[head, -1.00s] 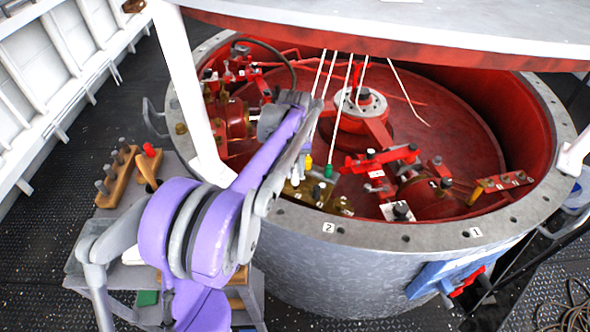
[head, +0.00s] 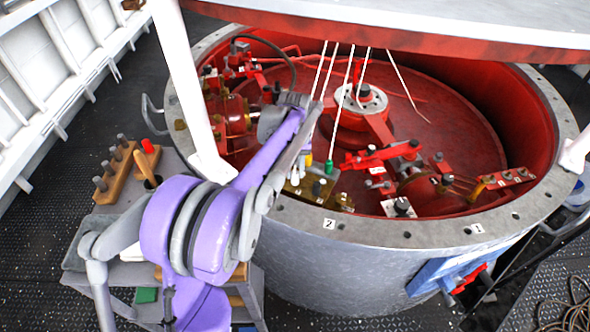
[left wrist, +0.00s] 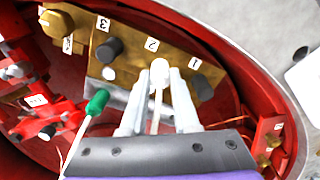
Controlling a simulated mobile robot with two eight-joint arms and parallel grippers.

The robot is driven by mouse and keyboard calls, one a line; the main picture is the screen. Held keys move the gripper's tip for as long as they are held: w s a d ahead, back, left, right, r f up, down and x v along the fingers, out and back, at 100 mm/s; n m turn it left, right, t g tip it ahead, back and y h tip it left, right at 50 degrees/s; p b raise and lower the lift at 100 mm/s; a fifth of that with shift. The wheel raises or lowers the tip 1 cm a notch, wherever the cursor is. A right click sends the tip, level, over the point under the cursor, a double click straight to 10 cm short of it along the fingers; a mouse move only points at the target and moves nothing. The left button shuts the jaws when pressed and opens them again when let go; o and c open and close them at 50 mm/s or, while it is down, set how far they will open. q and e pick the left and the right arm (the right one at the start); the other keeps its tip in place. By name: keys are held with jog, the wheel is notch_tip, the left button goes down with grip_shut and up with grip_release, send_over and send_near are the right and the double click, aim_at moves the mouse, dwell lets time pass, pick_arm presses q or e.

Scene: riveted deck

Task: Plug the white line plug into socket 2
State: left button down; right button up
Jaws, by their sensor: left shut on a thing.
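My left gripper (left wrist: 160,78) is shut on the white plug (left wrist: 160,70), whose white line (left wrist: 155,118) runs back between the fingers. In the left wrist view the plug overlaps the brass block (left wrist: 128,62) just below its label 2 (left wrist: 152,44). The plug hides the hole of socket 2, so I cannot tell whether it is in it or just above it. The block (head: 296,188) sits inside the red drum in the head view, where my left arm hides the fingertips. My right gripper is not in view.
Dark knobs stand by labels 3 (left wrist: 105,48) and 1 (left wrist: 203,88). Red fittings (left wrist: 45,115) lie to the left. The grey drum rim (head: 400,235) and white lid (head: 430,25) surround the opening.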

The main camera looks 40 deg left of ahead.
pick_arm(q)
jog(key=shift+f, duration=0.35)
dwell(0.6)
jog(key=c, duration=0.6)
grip_release()
jog(key=shift+r, duration=0.1)
notch_tip(320, 180, up, 11)
jog(key=shift+f+p, duration=0.1)
jog(key=shift+p, duration=0.3)
